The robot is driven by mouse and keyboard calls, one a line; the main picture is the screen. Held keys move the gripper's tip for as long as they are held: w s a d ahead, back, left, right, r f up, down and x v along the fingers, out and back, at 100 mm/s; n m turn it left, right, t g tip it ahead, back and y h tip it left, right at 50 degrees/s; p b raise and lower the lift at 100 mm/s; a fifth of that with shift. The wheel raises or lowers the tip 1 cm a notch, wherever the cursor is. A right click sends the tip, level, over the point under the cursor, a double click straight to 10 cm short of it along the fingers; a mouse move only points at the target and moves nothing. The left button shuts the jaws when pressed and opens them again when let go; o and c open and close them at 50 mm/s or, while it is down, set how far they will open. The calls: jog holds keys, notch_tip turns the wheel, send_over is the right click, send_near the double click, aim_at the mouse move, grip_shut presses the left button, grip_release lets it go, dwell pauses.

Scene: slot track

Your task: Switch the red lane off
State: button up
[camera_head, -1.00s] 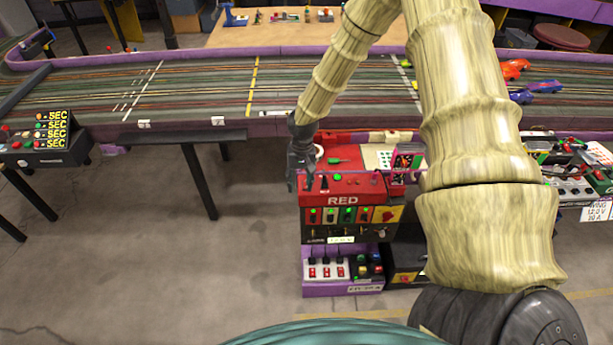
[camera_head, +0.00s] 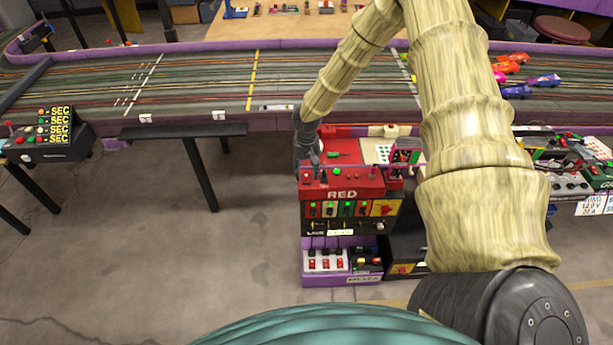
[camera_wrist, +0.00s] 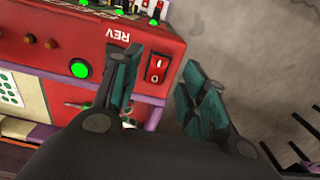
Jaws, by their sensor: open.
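The red control box (camera_head: 342,190) marked RED stands below the near edge of the track. My gripper (camera_head: 308,170) is over the left end of its top in the head view. In the wrist view my gripper (camera_wrist: 160,85) is open and empty, one finger over the box and the other past its edge over the floor. A red rocker switch (camera_wrist: 157,69) marked I and O shows between the fingers, set in a black frame on the red box beside the letters REV. A lit green button (camera_wrist: 80,69) is farther left. I cannot tell whether a finger touches the switch.
A purple stand (camera_head: 342,280) with red and black switches is under the box. Black boxes with switches stand to its right. The slot track (camera_head: 200,85) with small cars runs behind. Bare floor (camera_head: 160,260) is clear to the left.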

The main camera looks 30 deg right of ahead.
aim_at(307, 181)
jog(key=shift+f+p, duration=0.4)
jog(key=shift+f, duration=1.55)
grip_shut()
